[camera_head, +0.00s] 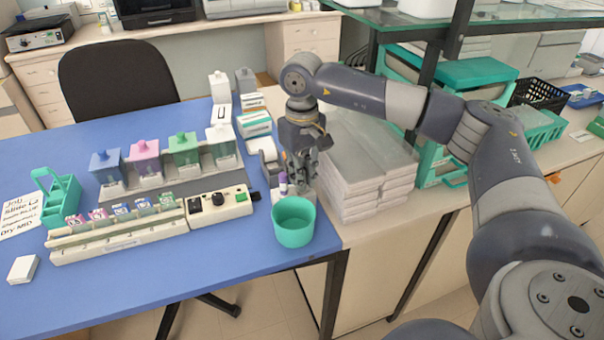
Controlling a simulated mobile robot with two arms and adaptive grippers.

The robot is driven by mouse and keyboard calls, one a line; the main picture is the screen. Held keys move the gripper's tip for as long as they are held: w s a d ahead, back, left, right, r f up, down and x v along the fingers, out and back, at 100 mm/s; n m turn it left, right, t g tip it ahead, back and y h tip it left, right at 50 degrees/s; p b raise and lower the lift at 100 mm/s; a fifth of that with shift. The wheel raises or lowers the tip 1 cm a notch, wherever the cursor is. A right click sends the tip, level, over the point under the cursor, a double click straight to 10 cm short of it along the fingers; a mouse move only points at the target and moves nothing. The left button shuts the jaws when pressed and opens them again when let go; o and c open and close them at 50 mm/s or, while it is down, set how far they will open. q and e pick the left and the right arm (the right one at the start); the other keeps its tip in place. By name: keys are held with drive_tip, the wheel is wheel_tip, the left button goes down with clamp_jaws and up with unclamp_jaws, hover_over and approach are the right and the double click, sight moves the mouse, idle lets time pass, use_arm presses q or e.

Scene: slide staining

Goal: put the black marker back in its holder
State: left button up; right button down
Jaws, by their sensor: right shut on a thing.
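My right gripper (301,168) points down over the right end of the blue table, just behind a green cup. It is shut on a thin dark thing that I take for the black marker, hard to tell apart from the dark fingers. A purple-capped marker (283,183) stands upright just left of the fingertips, above a pale block partly hidden by the cup. This block may be the marker holder, but I cannot tell for sure. My left gripper is not in view.
The green cup (294,222) stands near the table's front right corner. A long white slide rack (120,240) and a control box (219,209) lie to the left. Stacked clear-lidded boxes (365,160) stand close on the right. Staining jars (184,148) stand farther back.

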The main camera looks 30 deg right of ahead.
drive_tip(key=c, duration=1.6)
unclamp_jaws()
drive_tip(key=shift+o, duration=0.2)
wheel_tip(320, 180, up, 12)
drive_tip(key=shift+f, duration=0.1)
